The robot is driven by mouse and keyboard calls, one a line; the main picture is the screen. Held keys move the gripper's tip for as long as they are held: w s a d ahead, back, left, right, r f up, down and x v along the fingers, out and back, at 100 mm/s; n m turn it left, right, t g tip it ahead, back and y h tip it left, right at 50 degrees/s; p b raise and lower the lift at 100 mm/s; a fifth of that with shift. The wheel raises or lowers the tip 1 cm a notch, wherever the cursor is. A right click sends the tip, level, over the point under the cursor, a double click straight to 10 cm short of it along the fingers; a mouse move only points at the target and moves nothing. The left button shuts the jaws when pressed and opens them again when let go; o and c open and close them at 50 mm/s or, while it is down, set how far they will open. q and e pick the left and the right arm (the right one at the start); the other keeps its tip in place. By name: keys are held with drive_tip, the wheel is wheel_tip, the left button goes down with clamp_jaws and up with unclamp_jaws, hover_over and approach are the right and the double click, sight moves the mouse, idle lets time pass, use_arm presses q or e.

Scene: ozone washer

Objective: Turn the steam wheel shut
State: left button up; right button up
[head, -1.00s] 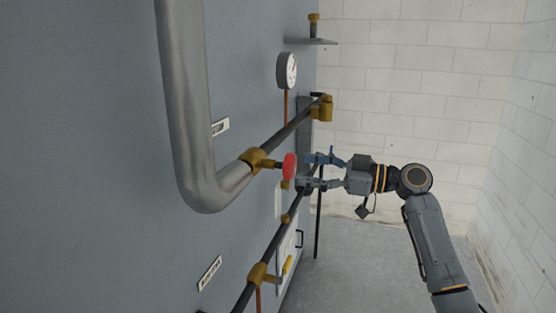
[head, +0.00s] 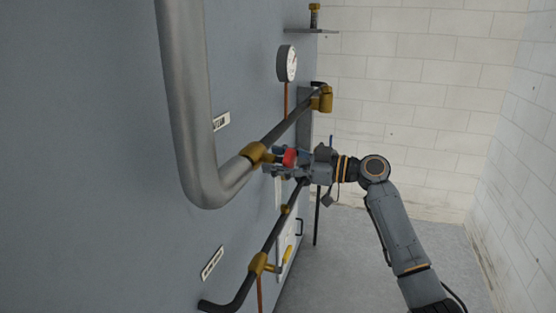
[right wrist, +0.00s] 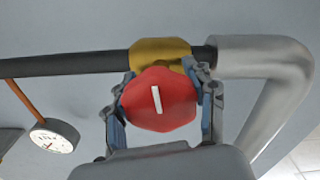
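The steam wheel (head: 290,157) is a small red handwheel on the brass valve (head: 257,154) at the elbow of the thick grey pipe. In the right wrist view the red wheel (right wrist: 148,112) faces me, with a white bar mark standing nearly upright. My right gripper (head: 276,162) is around the wheel, one finger on each side. In the right wrist view its fingers (right wrist: 160,72) are spread about as wide as the wheel and reach past it beside the brass body. Whether the pads touch the rim is unclear. My left gripper is not in view.
A thick grey pipe (head: 190,110) runs close by on the left. A dark pipe (head: 293,117) leads from the valve to a brass fitting. A gauge (head: 287,63) sits above. Floor to the right is clear.

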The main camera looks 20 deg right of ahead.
drive_tip(key=shift+c, duration=1.1)
